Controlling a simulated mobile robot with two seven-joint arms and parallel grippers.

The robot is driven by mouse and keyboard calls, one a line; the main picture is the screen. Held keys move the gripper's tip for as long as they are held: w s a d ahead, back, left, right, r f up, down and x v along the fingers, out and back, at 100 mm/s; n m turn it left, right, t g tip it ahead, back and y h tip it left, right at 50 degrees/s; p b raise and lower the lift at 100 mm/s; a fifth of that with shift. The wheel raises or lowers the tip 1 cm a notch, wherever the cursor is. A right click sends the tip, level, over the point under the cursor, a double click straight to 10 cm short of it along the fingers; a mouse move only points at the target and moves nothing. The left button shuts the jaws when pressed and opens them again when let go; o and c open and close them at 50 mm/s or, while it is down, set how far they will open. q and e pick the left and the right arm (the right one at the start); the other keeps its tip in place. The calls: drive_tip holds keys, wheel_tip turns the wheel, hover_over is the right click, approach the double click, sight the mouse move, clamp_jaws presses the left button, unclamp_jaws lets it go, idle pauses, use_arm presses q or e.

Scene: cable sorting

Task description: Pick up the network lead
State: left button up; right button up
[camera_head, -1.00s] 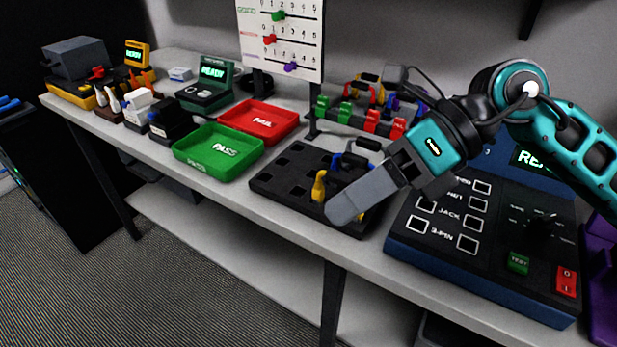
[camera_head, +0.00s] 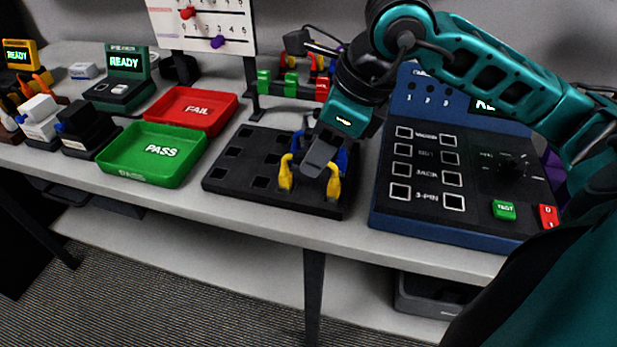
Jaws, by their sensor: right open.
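A black block with square slots (camera_head: 225,170) lies on the bench. Yellow plug ends (camera_head: 285,173) stand in its right half, with another yellow end (camera_head: 334,184) to their right. Blue plug ends (camera_head: 342,160) stand just behind. I cannot tell from the picture which of these is the network lead. My right gripper (camera_head: 318,160) is above the right half of the block, pointing down between the yellow ends and hiding part of the leads. It is open, and I see nothing held in it. My left gripper is not in view.
A green PASS tray (camera_head: 190,167) and a red FAIL tray (camera_head: 228,101) lie to the left. A blue tester panel (camera_head: 385,205) with buttons stands close on the right. A rack with green and red clips (camera_head: 264,82) stands behind. The bench's front strip is clear.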

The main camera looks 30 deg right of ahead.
sight(285, 176)
drive_tip(key=x, duration=0.6)
drive_tip(key=shift+w+d+r, duration=0.1)
drive_tip(key=shift+w, duration=0.1)
clamp_jaws()
